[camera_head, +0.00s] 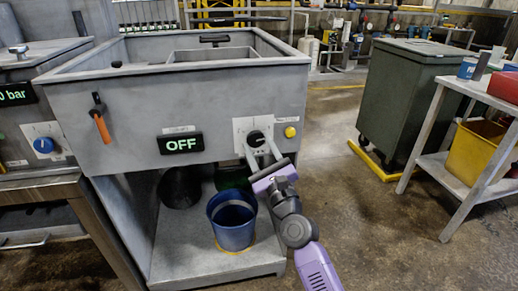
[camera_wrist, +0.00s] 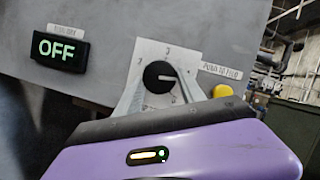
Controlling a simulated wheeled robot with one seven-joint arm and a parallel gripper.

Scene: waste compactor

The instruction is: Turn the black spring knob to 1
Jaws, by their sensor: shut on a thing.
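The black spring knob (camera_head: 255,138) sits on a white plate (camera_head: 240,125) on the front of the grey compactor. It also shows in the wrist view (camera_wrist: 157,75), its white mark pointing to the right. Small marks stand on the plate around the knob, too small to read surely. My gripper (camera_head: 259,146) reaches the knob from below. Its two pale fingers stand on either side of the knob, shut on it; the wrist view shows this too (camera_wrist: 162,82). The display (camera_head: 180,143) left of the knob reads OFF in green.
A yellow button (camera_head: 290,132) is close right of the knob. An orange-handled lever (camera_head: 102,126) is at the left of the panel. A blue bucket (camera_head: 232,220) stands on the shelf below. A dark green bin (camera_head: 403,100) and a side table (camera_head: 455,170) are at right.

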